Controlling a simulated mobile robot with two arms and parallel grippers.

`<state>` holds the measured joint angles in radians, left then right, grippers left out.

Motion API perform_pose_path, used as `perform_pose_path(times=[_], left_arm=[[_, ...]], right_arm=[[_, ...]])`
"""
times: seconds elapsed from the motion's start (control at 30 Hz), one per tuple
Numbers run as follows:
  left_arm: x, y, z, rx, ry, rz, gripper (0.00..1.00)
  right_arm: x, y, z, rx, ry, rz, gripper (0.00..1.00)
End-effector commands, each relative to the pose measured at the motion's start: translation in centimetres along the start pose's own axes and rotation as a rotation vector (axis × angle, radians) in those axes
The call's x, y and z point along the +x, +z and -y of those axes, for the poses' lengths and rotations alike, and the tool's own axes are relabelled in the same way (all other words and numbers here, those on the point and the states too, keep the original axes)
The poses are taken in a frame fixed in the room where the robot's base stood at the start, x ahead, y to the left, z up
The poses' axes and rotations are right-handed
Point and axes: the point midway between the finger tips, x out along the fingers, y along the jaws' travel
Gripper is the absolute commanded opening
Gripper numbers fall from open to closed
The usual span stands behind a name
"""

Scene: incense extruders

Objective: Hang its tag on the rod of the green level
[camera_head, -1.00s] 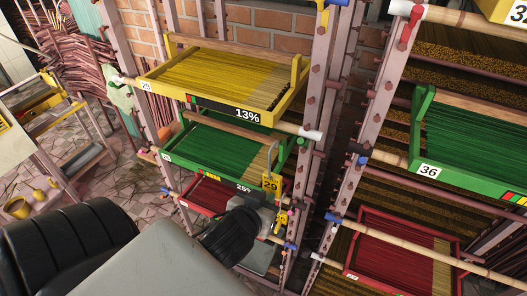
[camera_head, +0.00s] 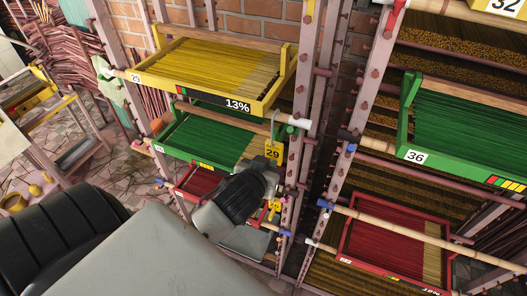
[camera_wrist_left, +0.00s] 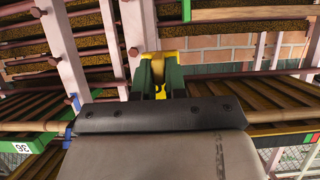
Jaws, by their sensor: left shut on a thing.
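My left gripper (camera_head: 272,166), at the left rack, is shut on a yellow tag marked 29 (camera_head: 273,151). The tag is upright, near the right front corner of the green tray (camera_head: 185,146), just below and left of a white rod end (camera_head: 298,122). In the left wrist view the gripper's fingers (camera_wrist_left: 160,72) show yellow between them; the number is hidden there. The yellow tray marked 29 (camera_head: 215,99) is one level above. My right gripper is not in view.
A red tray (camera_head: 192,184) lies below the green one, partly hidden by my arm. Another small yellow tag (camera_head: 274,207) hangs beside my wrist. A rack post (camera_head: 300,165) stands close right. The right rack holds a green tray marked 36 (camera_head: 415,156) and a red tray (camera_head: 393,235).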

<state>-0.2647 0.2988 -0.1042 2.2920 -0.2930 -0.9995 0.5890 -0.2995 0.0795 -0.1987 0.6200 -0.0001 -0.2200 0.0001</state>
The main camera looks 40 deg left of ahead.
Motion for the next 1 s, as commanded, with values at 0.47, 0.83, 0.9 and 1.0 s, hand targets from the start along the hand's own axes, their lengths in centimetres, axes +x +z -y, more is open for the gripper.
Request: perform_pose_path(times=[0.47,0.83,0.9,1.0], left_arm=[[3.1,-0.6,0.0,-0.001,-0.001,0.002,0.0],[3.5,0.2,0.0,0.0,-0.001,-0.001,0.0],[3.5,0.2,0.0,0.0,-0.001,-0.001,0.0],[3.5,0.2,0.0,0.0,-0.001,-0.001,0.0]], right_arm=[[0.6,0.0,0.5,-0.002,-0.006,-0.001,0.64],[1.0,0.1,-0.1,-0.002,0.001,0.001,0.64],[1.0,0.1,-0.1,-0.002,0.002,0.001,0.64],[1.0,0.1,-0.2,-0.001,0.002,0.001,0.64]])
